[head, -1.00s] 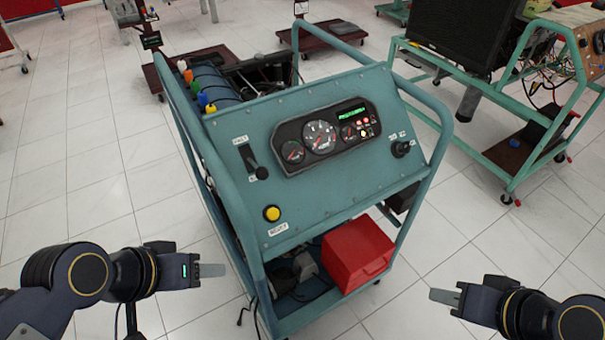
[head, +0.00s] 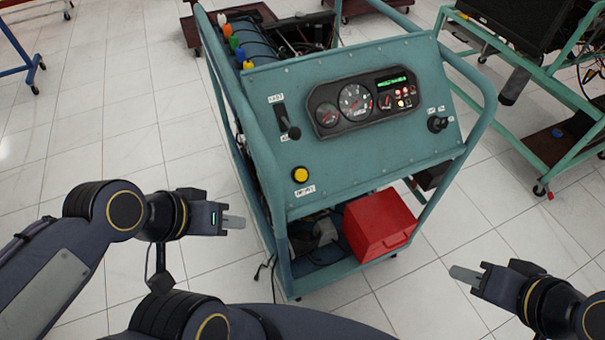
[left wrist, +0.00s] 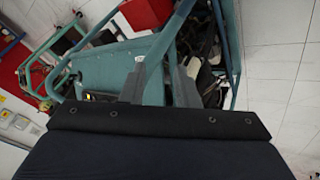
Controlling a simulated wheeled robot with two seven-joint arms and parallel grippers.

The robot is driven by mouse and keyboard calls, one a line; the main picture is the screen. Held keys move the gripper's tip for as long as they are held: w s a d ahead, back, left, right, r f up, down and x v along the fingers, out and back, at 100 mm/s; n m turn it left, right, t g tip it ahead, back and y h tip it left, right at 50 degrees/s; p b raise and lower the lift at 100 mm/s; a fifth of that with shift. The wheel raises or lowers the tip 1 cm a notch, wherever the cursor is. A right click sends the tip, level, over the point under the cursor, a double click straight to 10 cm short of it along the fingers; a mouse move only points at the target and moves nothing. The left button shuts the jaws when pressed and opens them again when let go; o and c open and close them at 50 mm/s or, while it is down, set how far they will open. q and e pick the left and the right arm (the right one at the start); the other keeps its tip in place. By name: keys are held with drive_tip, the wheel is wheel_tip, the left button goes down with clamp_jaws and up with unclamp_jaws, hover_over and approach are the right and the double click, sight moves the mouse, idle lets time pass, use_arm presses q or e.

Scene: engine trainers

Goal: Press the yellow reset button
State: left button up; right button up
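The yellow reset button (head: 300,174) is a round cap in a dark ring at the lower left of the teal sloped panel (head: 370,150), with a white label (head: 304,191) below it. My left gripper (head: 240,222) is left of and below the button in the head view, apart from the panel. In the left wrist view, its two fingers (left wrist: 158,88) stand apart with nothing between them. My right gripper (head: 455,273) is at the lower right, away from the panel; its fingers overlap, so its opening is unclear. I cannot make out the button in the left wrist view.
The panel also bears a black lever (head: 287,122), a gauge cluster (head: 364,102) and a key-like switch (head: 437,123). Teal tube rails (head: 268,185) frame its sides. A red box (head: 379,226) sits below it. Another trainer stands at the right. Open tiled floor lies left.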

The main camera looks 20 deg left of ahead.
use_arm(q)
clamp_jaws()
idle(1.4)
